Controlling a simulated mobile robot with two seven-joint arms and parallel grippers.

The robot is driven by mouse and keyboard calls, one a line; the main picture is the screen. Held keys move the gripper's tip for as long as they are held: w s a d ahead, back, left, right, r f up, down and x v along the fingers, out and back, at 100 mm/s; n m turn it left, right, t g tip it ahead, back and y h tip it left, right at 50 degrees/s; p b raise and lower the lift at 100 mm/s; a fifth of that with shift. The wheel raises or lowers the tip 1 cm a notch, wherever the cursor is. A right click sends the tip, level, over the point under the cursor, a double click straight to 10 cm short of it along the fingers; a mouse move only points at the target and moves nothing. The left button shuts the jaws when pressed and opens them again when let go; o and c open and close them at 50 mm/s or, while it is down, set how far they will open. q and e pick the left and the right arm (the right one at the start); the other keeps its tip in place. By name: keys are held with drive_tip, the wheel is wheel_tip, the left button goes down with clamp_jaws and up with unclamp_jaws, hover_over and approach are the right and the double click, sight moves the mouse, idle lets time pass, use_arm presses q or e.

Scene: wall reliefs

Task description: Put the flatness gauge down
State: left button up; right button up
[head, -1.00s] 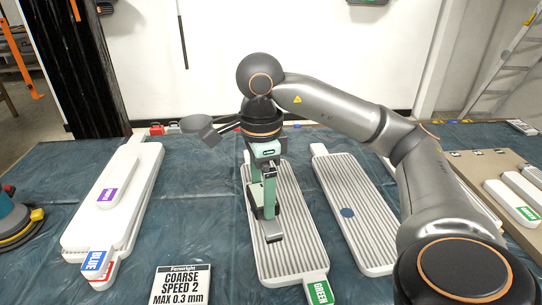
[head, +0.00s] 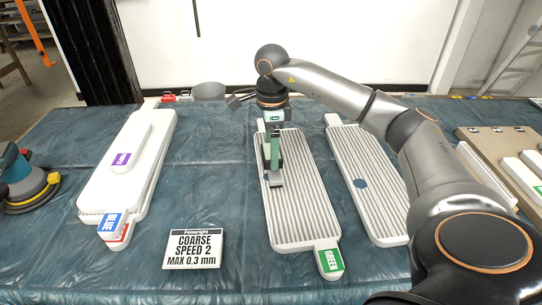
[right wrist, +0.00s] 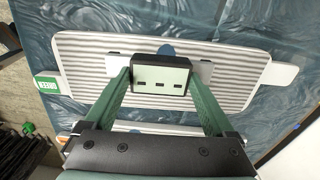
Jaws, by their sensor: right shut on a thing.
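My right gripper (head: 274,175) is shut on the flatness gauge (right wrist: 160,80), a dark box with a pale display showing dashes and a light bar under it. In the head view the gauge (head: 277,183) is low over the ribbed white panel (head: 300,205) with the green tag (head: 331,261). I cannot tell whether its bar touches the ribs. In the right wrist view the green fingers stand at both sides of the gauge, with the ribbed panel (right wrist: 85,70) behind it. Blue patches show above and below the gauge. My left gripper is not in view.
A second ribbed panel (head: 375,195) with a blue disc lies to the right. A white panel stack (head: 100,190) with a blue tag lies left. A sign (head: 193,249) reads coarse, speed 2, max 0.3 mm. A sander (head: 22,183) stands far left. Bare blue sheeting surrounds the sign.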

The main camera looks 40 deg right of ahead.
drive_tip(key=shift+w+d+f, duration=0.15)
drive_tip(key=shift+w+f, duration=0.2)
drive_tip(key=shift+f, duration=0.1)
wheel_tip(320, 180, down, 4)
drive_tip(key=shift+w+d+r, duration=0.1)
drive_tip(key=shift+d+r, duration=0.05)
drive_tip(key=shift+r, duration=0.1)
drive_tip(key=shift+f, duration=0.15)
drive_tip(key=o, duration=1.2)
